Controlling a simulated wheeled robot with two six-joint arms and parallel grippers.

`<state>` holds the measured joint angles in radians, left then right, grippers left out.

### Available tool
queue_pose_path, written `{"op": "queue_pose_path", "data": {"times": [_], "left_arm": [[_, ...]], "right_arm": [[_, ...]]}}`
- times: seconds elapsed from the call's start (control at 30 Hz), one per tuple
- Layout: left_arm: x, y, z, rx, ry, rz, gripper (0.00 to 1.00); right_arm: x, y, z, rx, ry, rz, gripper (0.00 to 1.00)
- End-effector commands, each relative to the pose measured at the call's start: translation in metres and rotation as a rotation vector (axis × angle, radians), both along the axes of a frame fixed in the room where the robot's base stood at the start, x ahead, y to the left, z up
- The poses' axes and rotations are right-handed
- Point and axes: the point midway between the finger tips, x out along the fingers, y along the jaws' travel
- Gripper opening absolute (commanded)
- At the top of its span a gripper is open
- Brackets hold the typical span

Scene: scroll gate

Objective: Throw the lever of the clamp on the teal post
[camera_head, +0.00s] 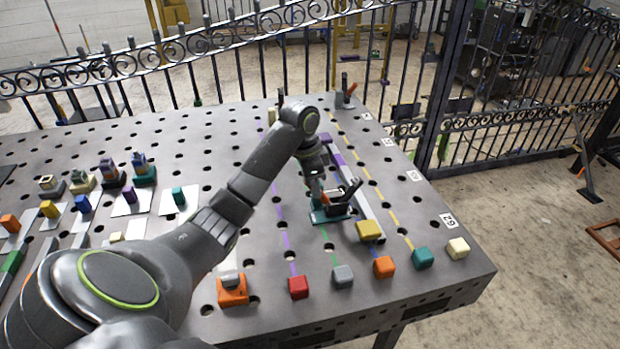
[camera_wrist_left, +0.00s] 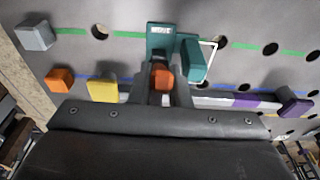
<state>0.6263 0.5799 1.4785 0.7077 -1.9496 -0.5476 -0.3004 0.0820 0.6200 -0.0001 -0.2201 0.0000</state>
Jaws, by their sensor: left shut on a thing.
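The teal clamp base (camera_head: 328,214) sits on the perforated table, under my left gripper (camera_head: 322,188). In the left wrist view the teal base (camera_wrist_left: 160,37) carries a teal upright block (camera_wrist_left: 194,60), the teal post. My left gripper (camera_wrist_left: 162,82) has one finger on each side of the clamp's orange lever tip (camera_wrist_left: 162,76) and is shut on it. The fingers and wrist hide the lower part of the lever. A dark arm-like part (camera_head: 350,191) stands beside the teal base in the head view. My right gripper is in neither view.
A pale bar (camera_head: 361,196) with a yellow block (camera_head: 369,230) and a purple part lies just right of the clamp. Coloured blocks, including red (camera_head: 298,287) and grey (camera_head: 343,276), line the front edge. Another orange-tipped clamp (camera_head: 345,94) stands at the far edge.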

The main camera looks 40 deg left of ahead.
Motion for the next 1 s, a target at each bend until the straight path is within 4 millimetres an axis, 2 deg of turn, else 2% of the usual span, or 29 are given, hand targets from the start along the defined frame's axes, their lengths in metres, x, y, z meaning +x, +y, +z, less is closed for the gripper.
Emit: {"op": "queue_pose_path", "data": {"times": [0.03, 0.1, 0.33, 0.6, 1.0], "left_arm": [[0.003, -0.004, 0.011, 0.015, 0.027, -0.001, 0.00], [0.005, -0.007, 0.013, 0.045, 0.063, 0.000, 0.00], [0.015, -0.015, 0.016, 0.136, 0.169, -0.002, 0.00], [0.024, -0.021, 0.014, 0.218, 0.258, -0.002, 0.00], [0.028, -0.024, 0.012, 0.263, 0.307, 0.000, 0.00]], "right_arm": [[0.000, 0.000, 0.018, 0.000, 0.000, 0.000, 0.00], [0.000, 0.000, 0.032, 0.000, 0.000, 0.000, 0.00], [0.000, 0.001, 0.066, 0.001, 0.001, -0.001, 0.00], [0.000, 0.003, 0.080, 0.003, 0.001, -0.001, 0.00], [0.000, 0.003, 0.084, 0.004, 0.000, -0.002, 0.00]]}}
